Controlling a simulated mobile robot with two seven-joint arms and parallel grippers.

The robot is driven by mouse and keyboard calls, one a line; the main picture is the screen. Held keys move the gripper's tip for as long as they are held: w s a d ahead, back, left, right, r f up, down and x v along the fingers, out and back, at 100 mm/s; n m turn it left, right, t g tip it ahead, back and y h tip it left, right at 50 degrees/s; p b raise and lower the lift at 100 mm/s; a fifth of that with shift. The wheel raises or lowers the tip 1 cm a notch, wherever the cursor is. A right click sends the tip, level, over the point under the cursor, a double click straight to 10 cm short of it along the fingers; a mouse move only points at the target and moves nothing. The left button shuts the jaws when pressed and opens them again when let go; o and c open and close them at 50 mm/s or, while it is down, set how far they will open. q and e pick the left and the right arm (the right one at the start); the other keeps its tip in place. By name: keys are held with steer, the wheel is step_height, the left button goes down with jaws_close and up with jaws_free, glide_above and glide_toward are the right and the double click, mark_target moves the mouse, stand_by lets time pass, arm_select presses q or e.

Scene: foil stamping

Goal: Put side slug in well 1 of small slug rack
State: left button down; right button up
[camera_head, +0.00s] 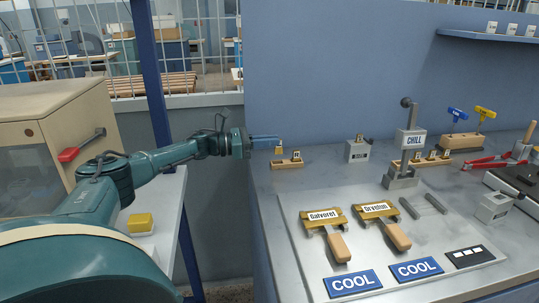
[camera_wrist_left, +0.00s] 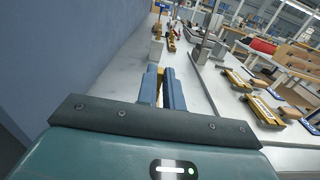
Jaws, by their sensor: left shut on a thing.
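My left gripper (camera_head: 272,141) reaches in from the left with its blue fingers shut on a small brass-coloured slug (camera_head: 279,149), taken as the side slug. The slug hangs just above the left end of a small wooden rack (camera_head: 281,166) near the bench's left edge. I cannot tell whether the slug touches the rack. Another labelled slug (camera_head: 297,157) stands in the rack's right part. In the left wrist view the blue fingers (camera_wrist_left: 162,88) point away, with a bit of yellow (camera_wrist_left: 160,70) at their tips. The fingers hide most of the rack there. My right gripper is not in view.
A grey block (camera_head: 357,151) stands right of the rack. Beyond it are a CHILL stand (camera_head: 402,172) and another wooden rack with slugs (camera_head: 420,164). Two wooden-handled holders (camera_head: 338,246) (camera_head: 396,236) lie on a pale board in front. A blue wall rises behind.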

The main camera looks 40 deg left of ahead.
arm_select(q)
steer(key=shift+f, duration=1.95)
steer(key=shift+f+b, duration=0.2)
steer(key=shift+b, duration=0.15)
steer(key=c, duration=1.8)
jaws_free()
steer(key=shift+r, duration=0.1)
steer(key=shift+c, duration=0.2)
steer(key=shift+o, duration=1.4)
